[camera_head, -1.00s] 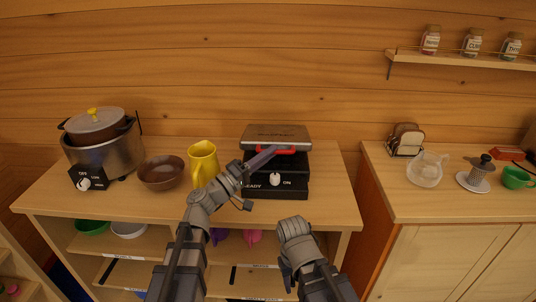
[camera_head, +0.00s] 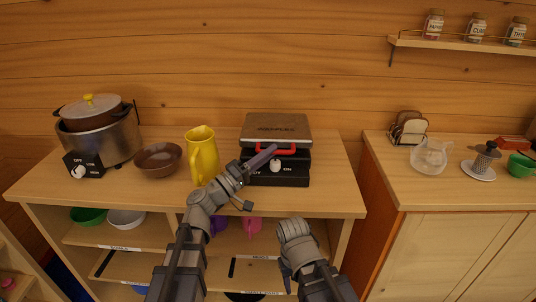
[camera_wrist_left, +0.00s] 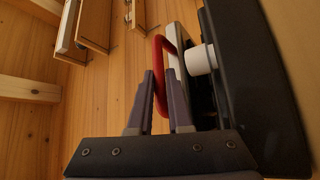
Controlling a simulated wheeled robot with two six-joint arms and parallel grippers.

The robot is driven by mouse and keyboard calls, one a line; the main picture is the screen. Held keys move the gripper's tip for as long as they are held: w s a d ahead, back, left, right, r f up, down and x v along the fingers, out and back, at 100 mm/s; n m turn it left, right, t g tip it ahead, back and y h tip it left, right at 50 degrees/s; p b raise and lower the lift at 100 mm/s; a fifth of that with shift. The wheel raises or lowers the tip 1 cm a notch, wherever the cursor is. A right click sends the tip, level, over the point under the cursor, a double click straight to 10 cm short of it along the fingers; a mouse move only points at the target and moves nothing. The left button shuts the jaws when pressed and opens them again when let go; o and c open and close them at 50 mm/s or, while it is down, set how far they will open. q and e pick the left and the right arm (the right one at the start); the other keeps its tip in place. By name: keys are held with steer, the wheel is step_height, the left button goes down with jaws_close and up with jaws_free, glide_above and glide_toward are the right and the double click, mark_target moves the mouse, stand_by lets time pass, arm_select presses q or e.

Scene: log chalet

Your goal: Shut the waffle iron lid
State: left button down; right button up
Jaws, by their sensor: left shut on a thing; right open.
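The waffle iron has a black base (camera_head: 292,179) with a white knob (camera_head: 275,166) and a grey metal lid (camera_head: 277,124) with a red handle (camera_head: 289,151). The lid lies low over the base, close to flat; I cannot tell whether a gap remains. My left gripper (camera_head: 272,150) is at the lid's front edge, shut on the red handle. In the left wrist view the handle (camera_wrist_left: 159,52) passes between the two fingers (camera_wrist_left: 160,85), beside the knob (camera_wrist_left: 200,60). My right gripper (camera_head: 286,273) is open and empty, low in front of the shelf unit.
On the same counter (camera_head: 120,194) stand a yellow jug (camera_head: 202,158), a brown bowl (camera_head: 158,160) and a cooker with a pot (camera_head: 98,130). The jug is close to my left forearm. A second counter (camera_head: 395,182) with dishes stands on the right.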

arm_select(q)
steer(key=c, duration=1.2)
jaws_free()
steer(key=shift+w+a, duration=0.15)
steer(key=shift+w, duration=0.15)
steer(key=shift+c, duration=0.2)
steer(key=shift+o, duration=0.6)
steer(key=shift+f, duration=0.15)
steer(key=shift+s, duration=0.1)
steer(key=shift+s+a+f, duration=0.1)
steer(key=shift+s+a, duration=0.05)
steer(key=shift+s, duration=0.05)
steer(key=b+v, duration=0.2)
steer(key=v, duration=0.5)
steer(key=shift+a, duration=0.1)
